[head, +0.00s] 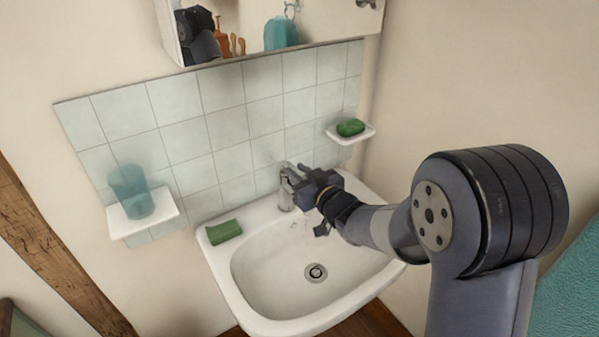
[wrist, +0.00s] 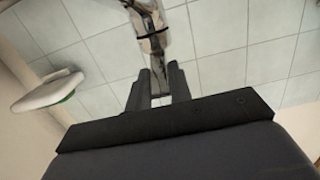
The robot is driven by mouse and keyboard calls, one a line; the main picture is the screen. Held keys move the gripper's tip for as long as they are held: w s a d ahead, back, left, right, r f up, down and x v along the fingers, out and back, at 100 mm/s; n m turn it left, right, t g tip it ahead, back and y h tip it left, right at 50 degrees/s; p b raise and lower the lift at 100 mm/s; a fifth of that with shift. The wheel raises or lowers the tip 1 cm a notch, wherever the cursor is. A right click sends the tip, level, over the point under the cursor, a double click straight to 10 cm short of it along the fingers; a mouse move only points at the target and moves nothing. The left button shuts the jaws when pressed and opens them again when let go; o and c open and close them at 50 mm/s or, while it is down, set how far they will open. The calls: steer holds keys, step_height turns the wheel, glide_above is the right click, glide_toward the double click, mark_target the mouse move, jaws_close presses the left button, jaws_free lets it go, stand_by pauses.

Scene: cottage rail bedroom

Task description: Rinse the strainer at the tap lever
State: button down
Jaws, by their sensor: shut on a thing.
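The tap (head: 286,196) stands at the back of the white basin, against the tiles. My gripper (head: 298,172) is at the top of the tap, shut on the tap lever. In the wrist view the fingertips (wrist: 157,78) meet at the shiny metal tap (wrist: 152,32); the exact contact is small and partly hidden. A round metal piece with a dark centre (head: 316,272) sits at the drain in the bottom of the basin. I cannot tell whether it is the strainer, and I see no other strainer. Water flow cannot be made out clearly.
The basin (head: 246,298) has a green block (head: 224,232) on its left rim. A left wall shelf (head: 160,213) holds a teal cup (head: 131,192). A right soap dish (head: 345,139) holds green soap (head: 350,127). A mirrored cabinet (head: 345,22) hangs above. The basin's front is clear.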

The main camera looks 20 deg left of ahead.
steer(key=c, duration=1.3)
jaws_free()
steer(key=b+v, duration=0.1)
steer(key=v, duration=1)
